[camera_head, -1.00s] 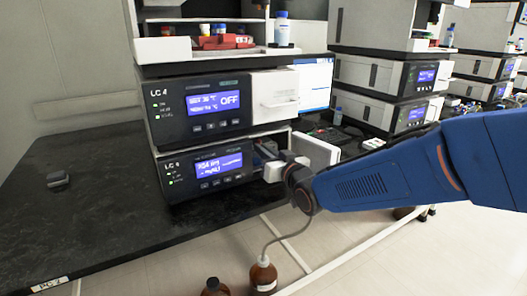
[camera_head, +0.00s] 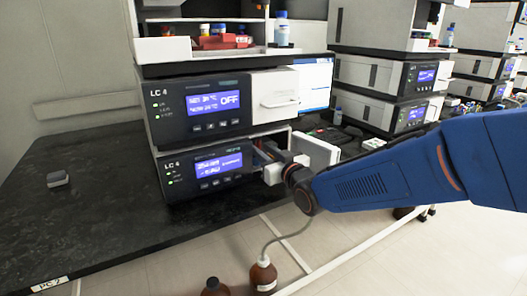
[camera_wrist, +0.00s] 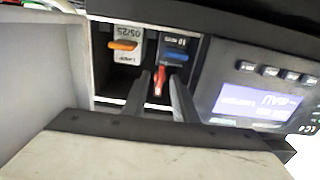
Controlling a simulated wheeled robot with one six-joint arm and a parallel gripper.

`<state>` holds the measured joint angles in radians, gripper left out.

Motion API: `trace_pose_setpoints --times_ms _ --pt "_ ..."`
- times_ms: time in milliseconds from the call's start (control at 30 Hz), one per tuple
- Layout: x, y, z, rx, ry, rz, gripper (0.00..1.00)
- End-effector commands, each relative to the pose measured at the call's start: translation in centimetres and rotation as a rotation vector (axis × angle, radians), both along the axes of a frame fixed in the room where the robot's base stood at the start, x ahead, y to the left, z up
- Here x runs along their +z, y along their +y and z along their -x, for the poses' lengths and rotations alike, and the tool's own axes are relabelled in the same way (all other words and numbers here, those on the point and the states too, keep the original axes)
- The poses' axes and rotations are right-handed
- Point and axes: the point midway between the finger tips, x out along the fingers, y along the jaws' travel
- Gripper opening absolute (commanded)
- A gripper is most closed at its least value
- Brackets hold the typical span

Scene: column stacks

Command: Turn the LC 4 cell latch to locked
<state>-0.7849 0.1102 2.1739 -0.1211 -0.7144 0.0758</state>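The lower LC 4 module (camera_head: 172,183) has its door (camera_head: 318,152) standing open. In the wrist view its open bay holds an orange-handled lamp cartridge (camera_wrist: 129,52) and a blue-handled cell (camera_wrist: 174,55) marked 10 mm. The red cell latch (camera_wrist: 159,82) lies at the cell, pointing roughly up and down in the wrist picture. My gripper (camera_wrist: 160,80) has one dark fingertip on each side of the latch, with a visible gap between the fingers. Contact with the latch cannot be told. In the head view my gripper (camera_head: 272,158) is at the bay, and the latch is hidden.
The upper LC 4 module (camera_head: 180,110), reading OFF, sits directly above. A display (camera_wrist: 255,103) and buttons flank the bay in the wrist view. The bench (camera_head: 90,215) is clear at left except for a small grey object (camera_head: 58,179). Brown bottles (camera_head: 262,274) stand on the floor below.

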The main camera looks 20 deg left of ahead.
Motion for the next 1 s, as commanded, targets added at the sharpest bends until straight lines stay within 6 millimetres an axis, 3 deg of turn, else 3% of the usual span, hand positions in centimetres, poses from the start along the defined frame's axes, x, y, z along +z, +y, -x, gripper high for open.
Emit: trace_pose_setpoints --times_ms 367,1000 --pt "0.1 -0.7 0.6 0.000 -0.001 -0.002 0.26" --pt "0.1 -8.9 7.6 0.000 -0.001 -0.002 0.26"
